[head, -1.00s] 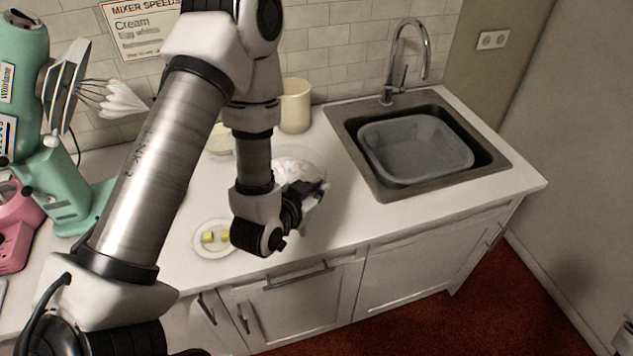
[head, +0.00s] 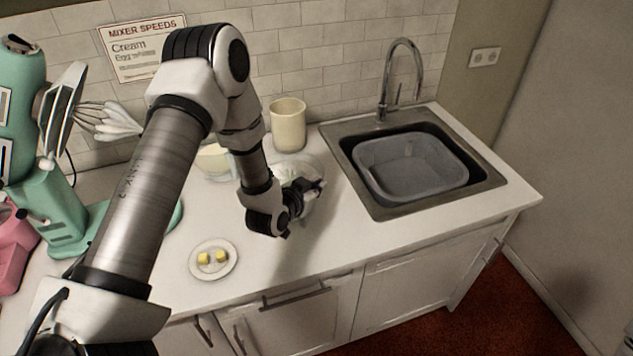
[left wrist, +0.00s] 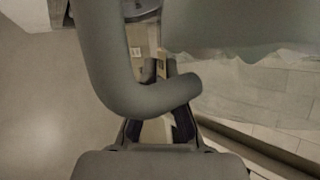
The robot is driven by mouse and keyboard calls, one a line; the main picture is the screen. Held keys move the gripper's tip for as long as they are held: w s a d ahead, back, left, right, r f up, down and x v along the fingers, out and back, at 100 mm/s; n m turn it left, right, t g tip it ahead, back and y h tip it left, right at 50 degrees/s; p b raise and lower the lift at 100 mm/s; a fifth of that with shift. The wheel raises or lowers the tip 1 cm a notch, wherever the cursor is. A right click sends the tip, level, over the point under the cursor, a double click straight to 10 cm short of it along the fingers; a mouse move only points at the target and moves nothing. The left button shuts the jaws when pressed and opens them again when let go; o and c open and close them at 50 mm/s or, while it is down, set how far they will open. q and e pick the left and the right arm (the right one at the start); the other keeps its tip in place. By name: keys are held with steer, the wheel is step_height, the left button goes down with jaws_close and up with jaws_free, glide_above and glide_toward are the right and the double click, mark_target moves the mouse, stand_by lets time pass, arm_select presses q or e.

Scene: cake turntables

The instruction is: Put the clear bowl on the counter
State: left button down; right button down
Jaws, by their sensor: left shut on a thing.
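The clear bowl (head: 314,166) is see-through, with white fluffy stuff inside. In the left wrist view the clear wall of the bowl (left wrist: 255,85) fills the right side, and my left gripper (left wrist: 160,72) shows beyond a large grey curved shape. I cannot tell from these views whether the bowl's base touches the counter. My right gripper is not in view.
The sink with a grey basin (head: 412,168) is to the right. A cream canister (head: 288,126) stands behind the bowl. A plate with yellow cubes (head: 231,268) lies at the front left, and a green mixer (head: 45,205) stands far left.

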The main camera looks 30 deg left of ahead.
arm_select(q)
steer(key=c, duration=1.7)
jaws_free()
steer(key=shift+s+f, duration=0.1)
steer(key=shift+f, duration=0.05)
steer(key=o, duration=0.4)
